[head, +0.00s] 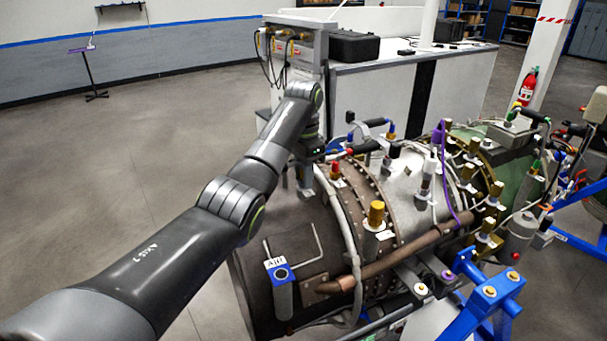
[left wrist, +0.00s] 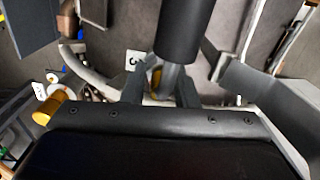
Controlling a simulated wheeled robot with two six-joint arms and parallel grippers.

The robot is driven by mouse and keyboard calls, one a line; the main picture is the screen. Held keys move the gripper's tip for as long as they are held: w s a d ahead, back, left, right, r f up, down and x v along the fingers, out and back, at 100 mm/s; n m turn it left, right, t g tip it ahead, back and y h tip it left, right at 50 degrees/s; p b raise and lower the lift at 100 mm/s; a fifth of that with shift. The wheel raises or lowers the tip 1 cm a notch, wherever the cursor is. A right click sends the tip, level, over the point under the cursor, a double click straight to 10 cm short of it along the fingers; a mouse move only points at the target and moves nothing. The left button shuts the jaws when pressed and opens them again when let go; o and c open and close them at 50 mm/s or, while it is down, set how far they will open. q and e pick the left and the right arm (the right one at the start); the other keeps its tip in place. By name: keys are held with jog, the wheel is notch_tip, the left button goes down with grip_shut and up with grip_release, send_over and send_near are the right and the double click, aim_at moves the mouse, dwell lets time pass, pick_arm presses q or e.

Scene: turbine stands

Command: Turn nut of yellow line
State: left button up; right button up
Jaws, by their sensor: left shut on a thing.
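The turbine engine (head: 402,182) lies on its stand in the head view, with several gold, red, blue and purple fittings. My left arm reaches across to the engine's far upper side. Its gripper (head: 316,156) is small and partly hidden there, by a red-collared fitting (head: 335,168). A black cylindrical part (left wrist: 184,32) rises just beyond the fingers. The yellow line itself is hard to make out. My right gripper is not in view.
A label with a 3 (left wrist: 134,60) is beside the fingers. A gold fitting (left wrist: 50,105) is near the gripper body's left edge. A white-topped cabinet (head: 378,95) stands behind the engine. Blue stand bars (head: 490,290) are at lower right.

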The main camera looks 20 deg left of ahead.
pick_arm(q)
jog(key=shift+m, duration=2.1)
jog(key=o, duration=1)
jog(key=shift+c, duration=0.2)
